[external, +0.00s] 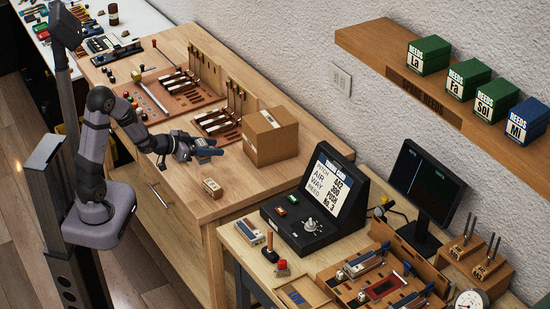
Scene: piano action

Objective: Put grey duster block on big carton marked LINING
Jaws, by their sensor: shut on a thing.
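My gripper (206,149) is above the wooden bench, left of the big carton and at about the height of its upper part. It is shut on a small grey-blue block, the grey duster block (207,142), which is partly hidden by the fingers. The big carton (268,145) is a closed brown cardboard box standing on the bench, apart from my gripper. Any marking on it is too small to read. Its top is bare.
A small labelled box (212,188) sits near the bench's front edge, below my gripper. Racks of piano parts (215,121) stand behind my gripper. A black display console (317,200) stands on a lower table to the right. Bench between small box and carton is clear.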

